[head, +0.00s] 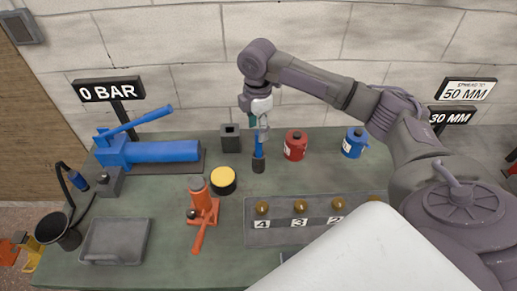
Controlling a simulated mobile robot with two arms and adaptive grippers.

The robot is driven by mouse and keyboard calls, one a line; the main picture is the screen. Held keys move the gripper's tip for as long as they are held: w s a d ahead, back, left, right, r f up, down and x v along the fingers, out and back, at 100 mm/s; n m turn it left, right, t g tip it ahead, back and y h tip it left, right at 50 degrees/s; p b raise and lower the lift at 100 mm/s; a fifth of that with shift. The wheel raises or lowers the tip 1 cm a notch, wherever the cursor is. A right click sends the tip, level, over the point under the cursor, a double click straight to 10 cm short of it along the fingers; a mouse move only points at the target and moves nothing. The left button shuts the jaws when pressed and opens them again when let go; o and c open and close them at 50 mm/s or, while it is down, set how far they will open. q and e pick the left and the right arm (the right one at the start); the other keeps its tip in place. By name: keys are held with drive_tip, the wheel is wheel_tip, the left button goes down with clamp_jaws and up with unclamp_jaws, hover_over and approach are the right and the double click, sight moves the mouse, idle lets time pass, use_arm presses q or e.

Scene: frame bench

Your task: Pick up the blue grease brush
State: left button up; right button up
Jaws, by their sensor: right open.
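The blue grease brush (259,146) stands upright near the middle of the bench, with its blue handle up and a dark lower end (258,165) at the bench. My right arm reaches in from the right. My right gripper (261,127) points down directly over the brush, open, with its fingers at the upper part of the handle. The fingers partly hide the handle's top, and I cannot tell whether they touch it. My left gripper is not in view.
A grey block (231,139) stands close left of the brush, a yellow-topped tin (223,181) in front left. A red can (295,146) and a blue can (354,143) stand to the right. An orange jack (202,205) and a numbered tray (257,238) lie nearer.

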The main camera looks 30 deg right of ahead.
sight(258, 144)
drive_tip(key=shift+f, duration=0.6)
drive_tip(key=shift+w+f, duration=0.1)
drive_tip(key=shift+f, duration=0.15)
drive_tip(key=f, duration=0.1)
drive_tip(key=f+p, duration=0.1)
drive_tip(key=f, duration=0.2)
drive_tip(key=shift+s, duration=0.25)
drive_tip(key=shift+f, duration=0.6)
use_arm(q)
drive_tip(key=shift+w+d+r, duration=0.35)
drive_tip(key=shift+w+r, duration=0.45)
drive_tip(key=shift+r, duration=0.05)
use_arm(e)
clamp_jaws()
